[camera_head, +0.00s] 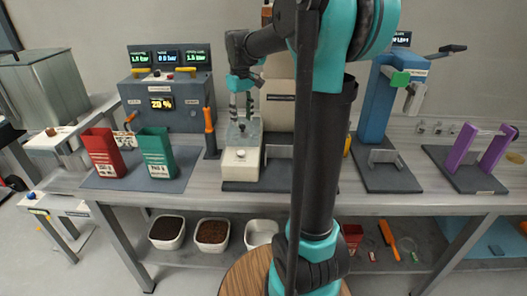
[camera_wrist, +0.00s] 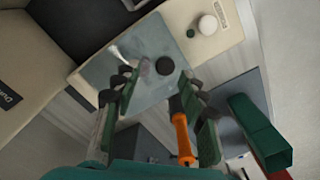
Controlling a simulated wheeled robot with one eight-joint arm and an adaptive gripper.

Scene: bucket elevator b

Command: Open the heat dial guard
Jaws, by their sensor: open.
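The cream heater unit (camera_head: 241,172) stands on the bench, with a white knob and a small green button on its front part. Its grey top plate (camera_wrist: 112,66) carries a round dark dial (camera_wrist: 165,65). A clear guard (camera_head: 243,131) seems to sit over this plate; its outline is faint, and I cannot tell its exact position. My gripper (camera_head: 241,106) points down just above the plate. In the wrist view my gripper (camera_wrist: 155,92) is open, its fingers on either side of the dial area. I cannot tell whether a fingertip touches the guard.
An orange-handled lever (camera_head: 210,132) stands close left of the heater, also between my fingers' far side and the green bin (camera_wrist: 260,132) in the wrist view. A red bin (camera_head: 102,152) and a gauge panel (camera_head: 167,92) are further left. A tall cream column rises behind the heater.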

